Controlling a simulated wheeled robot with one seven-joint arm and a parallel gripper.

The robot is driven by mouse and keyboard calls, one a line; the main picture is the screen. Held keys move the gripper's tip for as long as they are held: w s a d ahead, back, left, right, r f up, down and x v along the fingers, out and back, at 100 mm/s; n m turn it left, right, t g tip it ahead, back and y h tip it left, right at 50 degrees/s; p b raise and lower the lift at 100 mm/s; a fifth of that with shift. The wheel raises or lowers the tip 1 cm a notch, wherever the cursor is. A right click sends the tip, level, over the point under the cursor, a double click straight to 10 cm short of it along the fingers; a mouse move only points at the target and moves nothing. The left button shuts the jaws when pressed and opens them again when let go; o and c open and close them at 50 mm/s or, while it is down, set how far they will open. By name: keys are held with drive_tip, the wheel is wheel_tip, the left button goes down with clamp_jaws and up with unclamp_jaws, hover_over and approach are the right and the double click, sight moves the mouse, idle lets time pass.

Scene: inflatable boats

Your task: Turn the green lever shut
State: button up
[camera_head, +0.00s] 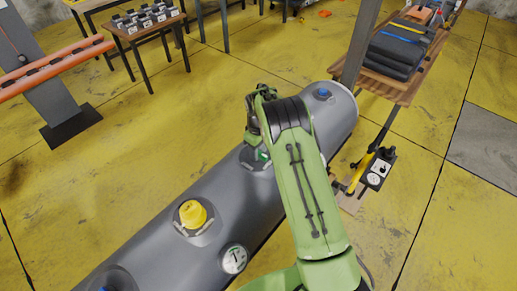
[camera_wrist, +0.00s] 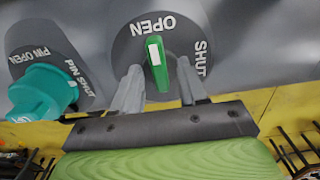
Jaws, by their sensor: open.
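The green lever (camera_wrist: 159,72) stands on a round dark plate (camera_wrist: 128,50) marked OPEN and SHUT in the wrist view. Its white-marked end points up toward the word OPEN; SHUT is to its right. My gripper (camera_wrist: 160,67) is open, with one finger on each side of the lever. Gaps show between the fingers and the lever, so neither finger clearly touches it. In the head view the lever (camera_head: 263,155) shows small on the grey tube, beside my arm, which hides part of the plate and most of my gripper.
A teal knob (camera_wrist: 42,92) on a plate marked PIN OPEN and PIN SHUT sits close left of my fingers. A yellow cap (camera_head: 193,213) and a round gauge (camera_head: 234,259) are on the grey tube (camera_head: 150,250). A control box (camera_head: 378,171) stands right of my arm.

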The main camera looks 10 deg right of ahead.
clamp_jaws()
drive_tip(key=shift+m, duration=0.3)
drive_tip(key=m+b, duration=0.2)
drive_tip(key=m, duration=0.1)
drive_tip(key=shift+a+f+m, duration=0.1)
drive_tip(key=shift+m, duration=0.2)
drive_tip(key=m+b, duration=0.1)
drive_tip(key=m, duration=0.3)
drive_tip(key=shift+a+m+b, duration=0.15)
drive_tip(key=shift+m+b, duration=0.15)
drive_tip(key=shift+b, duration=0.1)
drive_tip(key=m+b, duration=0.1)
drive_tip(key=m, duration=0.4)
drive_tip(key=shift+a, duration=0.2)
drive_tip(key=shift+w+m+b, duration=0.1)
drive_tip(key=shift+m+b, duration=0.3)
drive_tip(key=shift+m, duration=1.6)
